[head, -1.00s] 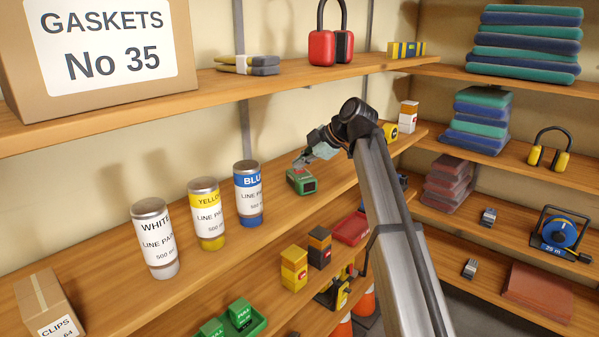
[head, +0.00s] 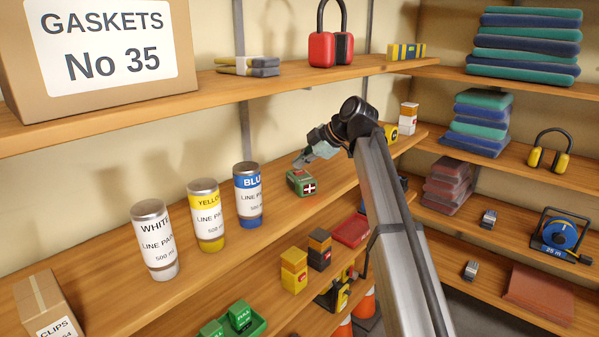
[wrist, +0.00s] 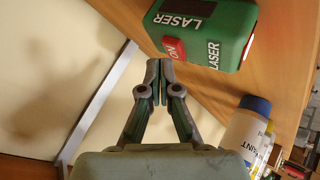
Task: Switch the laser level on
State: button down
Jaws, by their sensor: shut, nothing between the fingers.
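The laser level (head: 298,184) is a small green box on the middle shelf, to the right of the blue-labelled paint can. Its front window is red with a white cross. In the wrist view the laser level (wrist: 213,38) shows white LASER lettering and a red button (wrist: 173,49) marked ON. My gripper (head: 305,162) is at the top back of the laser level. In the wrist view my gripper (wrist: 160,68) is shut and empty, its fingertips right beside the red button. I cannot tell whether they touch it.
White, yellow and blue paint cans (head: 248,194) stand left of the laser level; the blue one also shows in the wrist view (wrist: 247,128). The upper shelf (head: 190,100) runs above. The shelf between the blue can and the laser level is clear.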

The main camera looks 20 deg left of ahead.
aim_at(301, 172)
jog(key=shift+r, duration=0.1)
jog(key=shift+r+p, duration=0.75)
jog(key=shift+r, duration=2.25)
